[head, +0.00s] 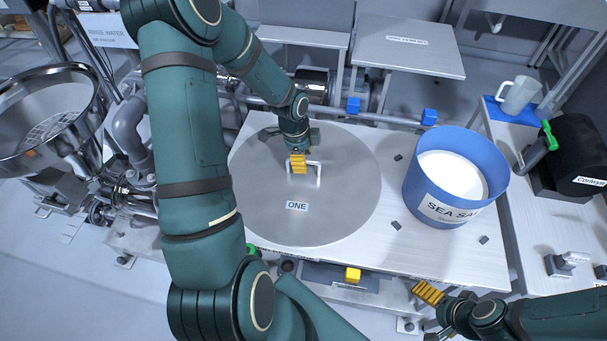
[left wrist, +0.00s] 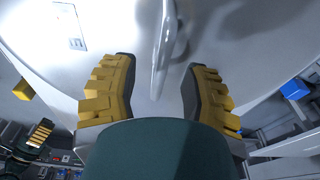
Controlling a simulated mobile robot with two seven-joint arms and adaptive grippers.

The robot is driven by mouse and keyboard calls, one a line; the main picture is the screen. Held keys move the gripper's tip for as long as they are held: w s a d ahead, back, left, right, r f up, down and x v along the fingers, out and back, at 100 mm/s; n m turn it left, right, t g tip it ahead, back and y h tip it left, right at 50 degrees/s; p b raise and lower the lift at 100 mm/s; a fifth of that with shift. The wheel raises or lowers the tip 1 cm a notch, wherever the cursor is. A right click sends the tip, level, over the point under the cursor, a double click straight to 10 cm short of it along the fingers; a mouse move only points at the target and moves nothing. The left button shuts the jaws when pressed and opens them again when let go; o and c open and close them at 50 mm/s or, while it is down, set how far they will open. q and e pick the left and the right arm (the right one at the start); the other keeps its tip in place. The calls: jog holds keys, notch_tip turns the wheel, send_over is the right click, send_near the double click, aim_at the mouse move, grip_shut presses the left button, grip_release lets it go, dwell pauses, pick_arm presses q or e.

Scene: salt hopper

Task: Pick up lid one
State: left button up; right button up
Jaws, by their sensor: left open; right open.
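Lid one is a large round grey metal disc (head: 335,215) with a label reading ONE and a raised bar handle (head: 319,175). It lies flat on the light work table. My left gripper (head: 300,165) is over the lid at the handle. In the left wrist view my left gripper (left wrist: 160,95) is open, its yellow finger pads on either side of the handle (left wrist: 163,50), with gaps to both. Whether the pads reach down past the bar is unclear. My right gripper (head: 432,312) is open and empty near the table's front right edge.
A blue tub of white salt (head: 419,198) labelled SEA SALT stands right of the lid. A steel hopper bowl (head: 25,105) is at the left. A pipe with blue handles (head: 353,105) runs behind the table. A pitcher (head: 518,95) stands on a side table at right.

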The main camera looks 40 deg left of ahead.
pick_arm(q)
jog(key=shift+w+d+f, duration=0.1)
jog(key=shift+f, duration=0.7)
jog(key=shift+r, duration=0.1)
grip_shut()
